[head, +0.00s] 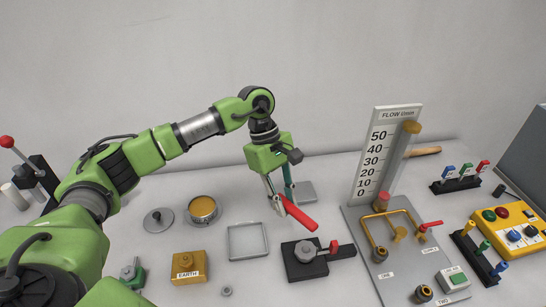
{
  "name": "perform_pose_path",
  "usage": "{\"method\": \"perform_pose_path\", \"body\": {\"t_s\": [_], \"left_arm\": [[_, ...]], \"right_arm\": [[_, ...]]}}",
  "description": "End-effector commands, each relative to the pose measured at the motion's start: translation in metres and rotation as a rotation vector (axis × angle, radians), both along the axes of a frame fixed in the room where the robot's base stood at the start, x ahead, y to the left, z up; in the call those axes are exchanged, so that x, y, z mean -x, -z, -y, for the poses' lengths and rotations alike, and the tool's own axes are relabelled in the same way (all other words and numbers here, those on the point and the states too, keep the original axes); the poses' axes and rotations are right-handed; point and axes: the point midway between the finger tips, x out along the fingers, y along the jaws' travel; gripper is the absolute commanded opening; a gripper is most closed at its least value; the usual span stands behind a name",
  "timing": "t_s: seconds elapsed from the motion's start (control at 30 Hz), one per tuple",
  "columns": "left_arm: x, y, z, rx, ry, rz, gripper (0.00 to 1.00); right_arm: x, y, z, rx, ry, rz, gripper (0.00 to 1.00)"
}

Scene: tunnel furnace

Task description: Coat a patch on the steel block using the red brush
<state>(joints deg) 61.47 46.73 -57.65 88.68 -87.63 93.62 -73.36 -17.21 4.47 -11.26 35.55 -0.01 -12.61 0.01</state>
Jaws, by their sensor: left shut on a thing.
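My left gripper (277,197) hangs near the middle of the bench, pointing down. Its fingers are shut on the upper end of a red-handled tool, the red brush (301,215), which slants down to the right. The brush's bristles cannot be made out. A flat grey block (305,191), which looks like the steel block, lies just behind and right of the fingers, partly hidden by the gripper. A teal upright piece (288,176) shows beside the fingers. I cannot tell whether the brush touches the block. My right gripper is not in view.
An empty grey frame (232,255), a round tin with yellow contents (202,208) and its lid (158,221) lie left. A dark fixture with a red knob (305,259) stands in front. The flow gauge board (384,150) rises right, near racks of coloured handles (460,184).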

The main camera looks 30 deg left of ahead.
Motion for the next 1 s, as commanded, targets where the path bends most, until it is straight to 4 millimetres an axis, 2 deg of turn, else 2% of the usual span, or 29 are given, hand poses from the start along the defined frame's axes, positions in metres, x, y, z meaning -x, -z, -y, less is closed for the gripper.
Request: {"method": "perform_pose_path", "body": {"t_s": [0.03,0.2,0.4,0.67,1.0], "left_arm": [[-0.012,-0.007,-0.008,0.0,-0.118,-0.002,0.0],[-0.052,-0.011,-0.037,0.0,-0.491,-0.001,0.0],[-0.078,-0.012,-0.064,0.0,-0.766,-0.001,0.0],[-0.087,-0.008,-0.074,0.001,-0.864,-0.002,0.0],[-0.086,0.021,-0.074,-0.001,-0.859,-0.003,0.0]], "right_arm": [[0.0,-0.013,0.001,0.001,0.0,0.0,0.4],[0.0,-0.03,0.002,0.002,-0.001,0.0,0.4],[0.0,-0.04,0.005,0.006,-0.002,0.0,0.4],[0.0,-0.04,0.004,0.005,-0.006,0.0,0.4],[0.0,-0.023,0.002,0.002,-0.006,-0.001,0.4]]}}
